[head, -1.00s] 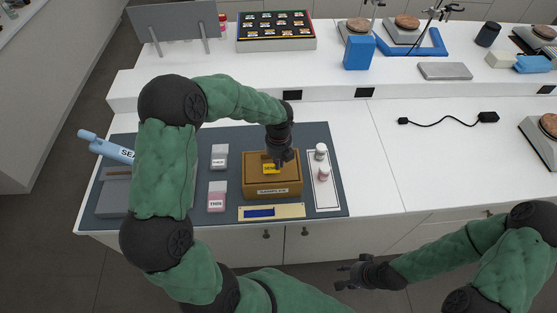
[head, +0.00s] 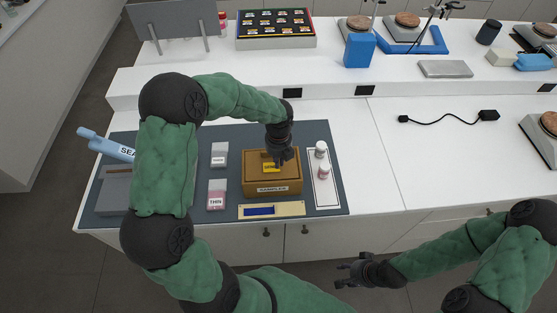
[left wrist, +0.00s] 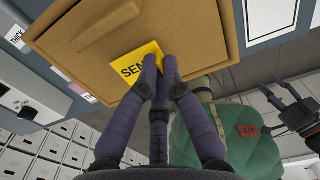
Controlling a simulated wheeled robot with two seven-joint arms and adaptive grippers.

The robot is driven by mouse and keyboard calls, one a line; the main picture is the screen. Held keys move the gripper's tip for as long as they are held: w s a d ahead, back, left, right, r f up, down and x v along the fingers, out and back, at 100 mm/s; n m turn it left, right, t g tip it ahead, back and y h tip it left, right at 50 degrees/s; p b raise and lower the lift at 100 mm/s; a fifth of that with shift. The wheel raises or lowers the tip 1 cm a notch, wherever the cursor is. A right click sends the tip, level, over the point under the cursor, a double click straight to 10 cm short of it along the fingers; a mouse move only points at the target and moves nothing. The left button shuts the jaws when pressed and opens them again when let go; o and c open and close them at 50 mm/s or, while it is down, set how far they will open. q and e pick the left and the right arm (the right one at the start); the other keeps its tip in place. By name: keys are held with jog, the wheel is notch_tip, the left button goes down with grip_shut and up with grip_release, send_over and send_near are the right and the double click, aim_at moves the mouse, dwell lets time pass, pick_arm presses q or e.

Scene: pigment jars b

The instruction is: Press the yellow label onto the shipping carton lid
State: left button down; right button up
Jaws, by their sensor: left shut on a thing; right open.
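The shipping carton (head: 258,185) is a brown box marked "SAMPLES" on the dark mat, and its lid shows in the left wrist view (left wrist: 95,30). The yellow label (head: 268,168), lettered "SEN…" in the left wrist view (left wrist: 137,67), lies flat against or very close to the lid; I cannot tell whether it touches fully. My left gripper (head: 276,162) is over the lid, its fingertips (left wrist: 160,62) shut at the label's edge and covering the end of its lettering. My right gripper (head: 343,275) is open and empty, in front of the counter and away from the carton.
Two small jars (head: 322,160) stand on a white card right of the carton. Two labelled containers (head: 217,195) stand to its left. A cream strip with a blue bar (head: 272,210) lies in front.

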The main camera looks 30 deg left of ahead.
pick_arm(q)
jog(key=shift+f, duration=0.4)
dwell(0.3)
jog(key=c, duration=1.3)
grip_release()
jog(key=shift+r, duration=0.15)
notch_tip(320, 180, up, 6)
jog(key=p, duration=0.5)
jog(key=shift+f, duration=0.2)
